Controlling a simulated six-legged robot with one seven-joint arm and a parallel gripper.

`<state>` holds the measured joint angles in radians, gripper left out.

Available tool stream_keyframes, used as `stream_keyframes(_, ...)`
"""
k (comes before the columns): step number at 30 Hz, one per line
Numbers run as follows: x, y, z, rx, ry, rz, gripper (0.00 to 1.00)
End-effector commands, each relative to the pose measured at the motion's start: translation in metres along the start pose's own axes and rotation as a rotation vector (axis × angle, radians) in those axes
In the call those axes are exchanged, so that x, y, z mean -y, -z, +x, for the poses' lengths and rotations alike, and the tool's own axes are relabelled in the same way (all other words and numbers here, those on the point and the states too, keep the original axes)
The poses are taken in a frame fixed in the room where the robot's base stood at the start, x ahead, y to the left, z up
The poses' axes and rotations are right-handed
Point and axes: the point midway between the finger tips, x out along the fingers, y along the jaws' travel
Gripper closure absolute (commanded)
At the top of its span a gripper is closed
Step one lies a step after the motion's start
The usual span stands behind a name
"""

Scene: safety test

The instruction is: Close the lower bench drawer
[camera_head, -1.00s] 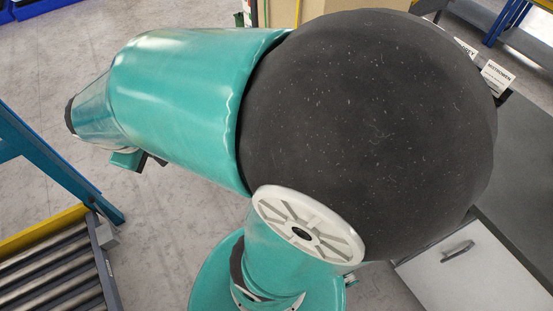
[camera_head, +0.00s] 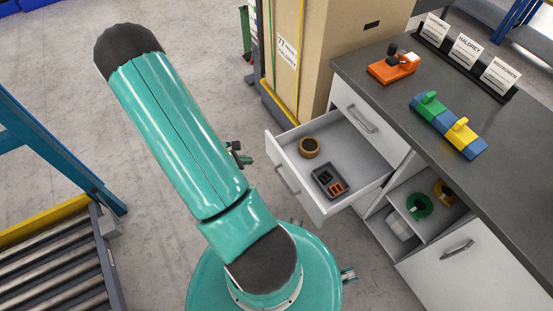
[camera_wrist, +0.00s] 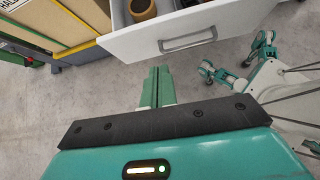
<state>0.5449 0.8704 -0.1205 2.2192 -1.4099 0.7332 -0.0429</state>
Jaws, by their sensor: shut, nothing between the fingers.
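The lower bench drawer (camera_head: 362,172) is white and stands pulled out from the bench, towards the left. Its front has a grey bar handle (camera_head: 287,180); the front (camera_wrist: 130,45) and handle (camera_wrist: 187,42) also show in the wrist view. Inside lie a brown ring-shaped roll (camera_head: 309,147) and a dark small tray (camera_head: 343,190) with orange pieces. My gripper (camera_wrist: 158,70) has its green fingers together and empty, pointing at the drawer front, a little left of the handle and seemingly apart from it. In the head view my gripper (camera_head: 240,156) is partly hidden behind my arm.
A closed drawer (camera_head: 350,100) sits above it under the dark worktop (camera_head: 385,105). Open shelves with green and yellow rolls (camera_head: 419,206) lie to the right. A tall cardboard box (camera_head: 330,50) stands behind the drawer. A roller conveyor (camera_head: 50,270) is at left.

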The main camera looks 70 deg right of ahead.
Motion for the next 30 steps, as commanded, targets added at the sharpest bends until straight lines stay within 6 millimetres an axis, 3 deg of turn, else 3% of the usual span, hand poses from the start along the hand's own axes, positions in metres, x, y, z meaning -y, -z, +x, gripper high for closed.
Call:
stream_keyframes(11,0.008,0.006,0.043,0.006,0.01,-0.049,1.0)
stream_keyframes(22,0.009,0.005,0.116,0.006,0.01,-0.047,1.0)
stream_keyframes(30,0.006,-0.019,0.141,0.004,0.007,-0.045,1.0)
